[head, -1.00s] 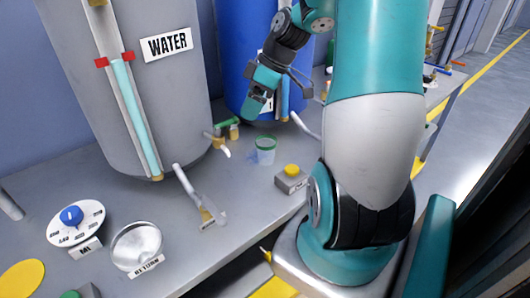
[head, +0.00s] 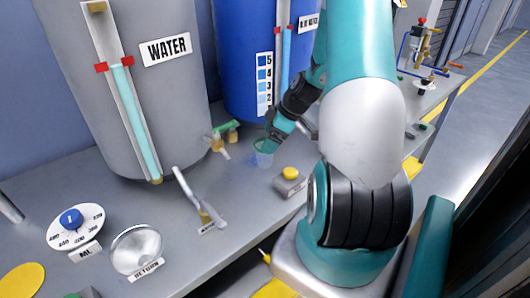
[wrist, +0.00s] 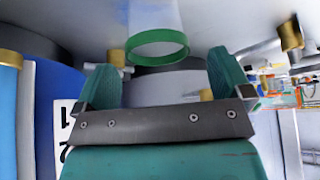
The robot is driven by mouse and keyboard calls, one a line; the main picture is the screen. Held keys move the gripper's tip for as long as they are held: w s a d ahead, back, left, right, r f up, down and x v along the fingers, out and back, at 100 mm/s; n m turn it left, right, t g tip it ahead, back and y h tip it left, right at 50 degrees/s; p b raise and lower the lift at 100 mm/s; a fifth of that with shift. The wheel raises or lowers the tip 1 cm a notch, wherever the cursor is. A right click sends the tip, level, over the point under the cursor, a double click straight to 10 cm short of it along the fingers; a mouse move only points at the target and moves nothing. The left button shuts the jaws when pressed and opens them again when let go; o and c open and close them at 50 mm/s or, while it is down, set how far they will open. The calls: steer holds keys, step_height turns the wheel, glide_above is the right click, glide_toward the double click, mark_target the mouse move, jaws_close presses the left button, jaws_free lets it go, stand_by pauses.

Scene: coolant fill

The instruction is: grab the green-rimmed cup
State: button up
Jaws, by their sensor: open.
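The green-rimmed cup (head: 263,158) stands on the grey bench below the blue tank in the head view. It is clear with a bluish tint, and my arm partly covers it. In the wrist view the cup's green rim (wrist: 157,44) shows beyond and between my fingers. My gripper (wrist: 165,80) is open and empty, with one teal finger on each side. In the head view my gripper (head: 272,146) is low, right at the cup's upper right. I cannot tell whether a finger touches the cup.
The grey WATER tank (head: 120,80) and the blue tank (head: 243,60) stand behind the cup. A green-handled tap (head: 224,130) is close to its left. A small box with a yellow button (head: 290,182) sits to its front right. A return dish (head: 137,248) lies front left.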

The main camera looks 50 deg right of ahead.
steer(key=shift+p+x, duration=0.6)
steer(key=shift+x, duration=2.15)
steer(key=shift+d, duration=0.2)
steer(key=c, duration=1)
